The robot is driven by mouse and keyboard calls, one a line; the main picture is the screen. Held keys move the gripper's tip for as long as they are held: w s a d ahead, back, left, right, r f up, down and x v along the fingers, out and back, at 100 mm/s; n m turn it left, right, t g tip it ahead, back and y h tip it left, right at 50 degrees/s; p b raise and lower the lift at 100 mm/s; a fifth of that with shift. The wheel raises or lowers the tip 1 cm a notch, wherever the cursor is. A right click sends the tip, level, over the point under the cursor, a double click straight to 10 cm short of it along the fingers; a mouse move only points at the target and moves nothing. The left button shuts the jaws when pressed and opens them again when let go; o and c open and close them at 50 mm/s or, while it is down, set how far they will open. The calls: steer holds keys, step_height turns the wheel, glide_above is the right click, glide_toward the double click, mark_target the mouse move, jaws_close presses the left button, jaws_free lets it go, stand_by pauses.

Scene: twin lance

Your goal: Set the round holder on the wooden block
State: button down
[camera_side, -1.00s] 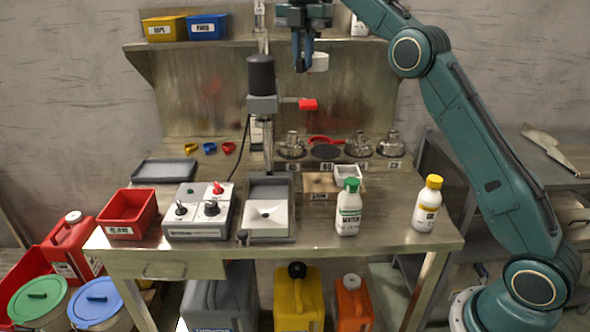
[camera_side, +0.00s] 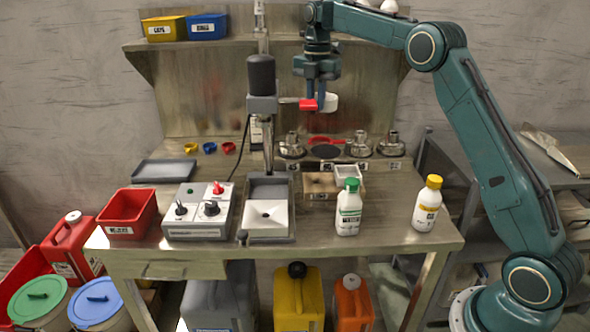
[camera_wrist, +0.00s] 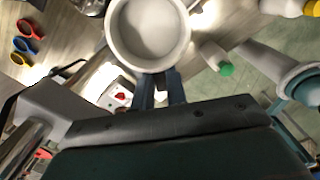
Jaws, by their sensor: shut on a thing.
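The round holder (camera_side: 331,102) is a white, open round cup. My gripper (camera_side: 321,104) is shut on it and holds it in the air, well above the bench. In the wrist view the holder (camera_wrist: 148,30) is held by its near side at the tips of my gripper (camera_wrist: 160,88), and its inside looks empty. The wooden block (camera_side: 318,188) is a low brown block on the bench, below the holder in the side view and left of a white square holder. The wrist view does not clearly show the block.
A red-tipped lever (camera_side: 308,105) of the column stand (camera_side: 262,104) appears close to my fingers. A green-capped bottle (camera_side: 348,208) stands in front of the block; a yellow-capped bottle (camera_side: 427,205) is farther right. Several metal fittings (camera_side: 359,145) line the back.

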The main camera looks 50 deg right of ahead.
step_height(320, 180, down, 16)
steer(key=s+a+n, duration=0.1)
steer(key=n, duration=0.2)
steer(key=shift+s+a+r, duration=0.15)
steer(key=shift+s+a, duration=0.05)
steer(key=shift+s, duration=0.15)
steer(key=shift+f, duration=0.35)
steer(key=shift+f, duration=3)
steer(key=c, duration=1.3)
jaws_free()
steer(key=shift+c, duration=0.2)
